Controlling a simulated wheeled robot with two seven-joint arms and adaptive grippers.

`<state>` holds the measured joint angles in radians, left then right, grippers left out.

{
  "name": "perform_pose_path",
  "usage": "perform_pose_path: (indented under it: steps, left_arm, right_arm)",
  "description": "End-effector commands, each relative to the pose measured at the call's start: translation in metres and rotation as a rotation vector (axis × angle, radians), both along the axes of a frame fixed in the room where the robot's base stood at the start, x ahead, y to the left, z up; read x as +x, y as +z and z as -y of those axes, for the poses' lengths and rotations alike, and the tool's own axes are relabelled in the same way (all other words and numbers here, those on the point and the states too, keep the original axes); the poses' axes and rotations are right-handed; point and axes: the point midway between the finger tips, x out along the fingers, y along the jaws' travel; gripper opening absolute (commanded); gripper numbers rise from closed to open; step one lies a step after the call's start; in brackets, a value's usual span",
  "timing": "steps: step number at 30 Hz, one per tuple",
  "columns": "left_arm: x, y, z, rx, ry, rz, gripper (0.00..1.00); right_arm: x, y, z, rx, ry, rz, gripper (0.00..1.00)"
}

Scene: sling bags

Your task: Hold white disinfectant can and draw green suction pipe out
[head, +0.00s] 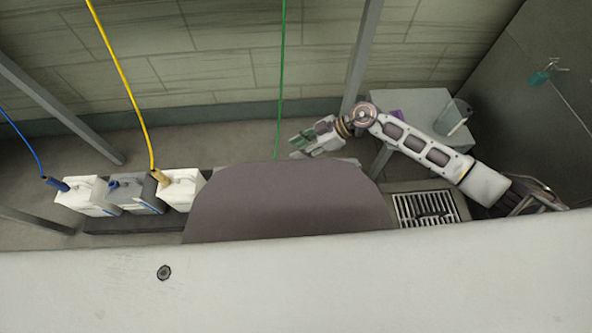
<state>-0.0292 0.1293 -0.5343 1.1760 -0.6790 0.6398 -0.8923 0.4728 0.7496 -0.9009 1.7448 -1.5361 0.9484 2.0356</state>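The green suction pipe (281,75) hangs from the top of the head view. Its lower end goes out of sight behind a large dark rounded shape. The can below it is hidden by that shape. My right gripper (292,147) points left, its fingertips just right of the pipe and apart from it in the picture. Its fingers look spread, with green patches on them. White cans stand in a row at the left: one (84,203) with a blue pipe (24,139) and one (182,194) with a yellow pipe (122,77). My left gripper is not in view.
A grey can (136,194) stands between the white cans. A small grey table (412,105) with a clear container (454,117) is behind my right arm. Metal posts (363,55) stand near the tiled wall (220,60). A floor grate (425,208) lies at the right.

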Motion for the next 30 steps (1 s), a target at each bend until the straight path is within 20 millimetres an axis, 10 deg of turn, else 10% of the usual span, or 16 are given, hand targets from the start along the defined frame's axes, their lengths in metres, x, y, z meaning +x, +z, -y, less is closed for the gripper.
perform_pose_path:
  steps: [24,30]
  left_arm:
    - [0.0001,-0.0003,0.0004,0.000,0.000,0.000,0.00]
    - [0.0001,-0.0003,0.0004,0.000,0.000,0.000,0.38]
  right_arm:
    - [0.0000,0.0000,0.0000,0.000,0.000,0.000,0.36]
    - [0.0000,0.0000,0.0000,0.000,0.000,0.000,0.36]
